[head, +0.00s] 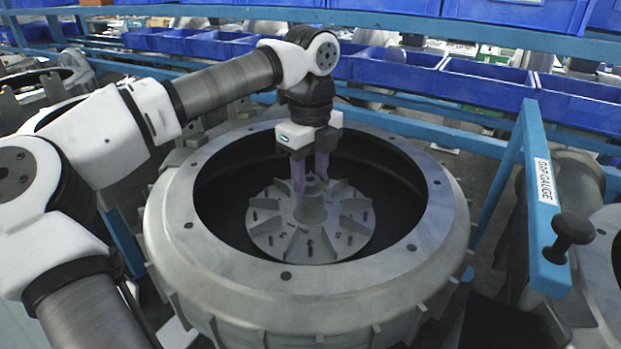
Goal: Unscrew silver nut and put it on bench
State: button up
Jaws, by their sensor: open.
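My gripper (310,182) points straight down inside the blower housing, with its two purple fingers apart over the hub of the grey finned impeller (345,222). The fingertips are at the top of the central hub (310,208), one on each side of it. A small silver-grey piece, seemingly the silver nut (313,181), shows between the fingers at the hub's top. It is small and partly hidden by the fingers, so I cannot tell whether they touch it.
The round grey housing (240,268) has a wide flat rim with several bolt holes around a dark opening. A blue frame labelled "GAP GAUGE" (542,190) with a black knob (572,232) stands at the right. Blue bins (485,82) line the back.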

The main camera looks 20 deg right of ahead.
jog(key=m, duration=1.1)
